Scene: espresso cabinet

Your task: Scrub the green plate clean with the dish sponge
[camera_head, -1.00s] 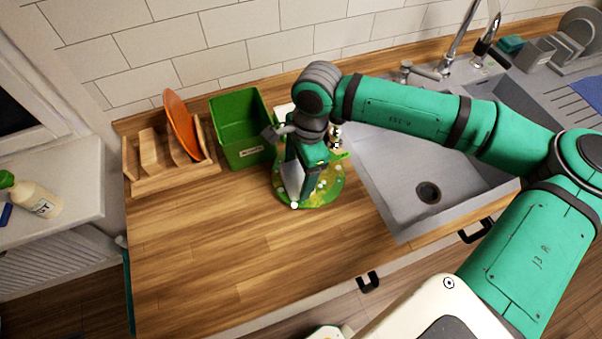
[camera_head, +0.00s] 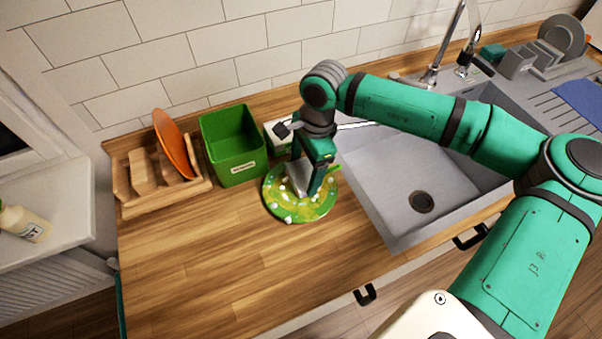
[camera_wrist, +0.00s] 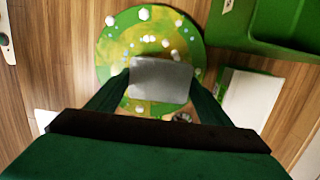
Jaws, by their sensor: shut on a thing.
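The green plate (camera_head: 283,208) lies on the wooden counter, left of the sink. Yellowish smears and several white foam blobs cover it, and it also shows in the wrist view (camera_wrist: 113,46). My gripper (camera_head: 309,190) points down over the plate. In the wrist view my gripper (camera_wrist: 161,88) is shut on a light grey block, the dish sponge (camera_wrist: 161,80), one finger on each side. The sponge is over the middle of the plate and looks in contact with it, though its underside is hidden. My gripper hides part of the plate.
A green bin (camera_head: 236,167) and a white box (camera_head: 275,141) stand just behind the plate. A wooden rack (camera_head: 140,174) with an orange plate (camera_head: 172,143) is at the left. The sink (camera_head: 400,190) is at the right. The front-left counter is clear.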

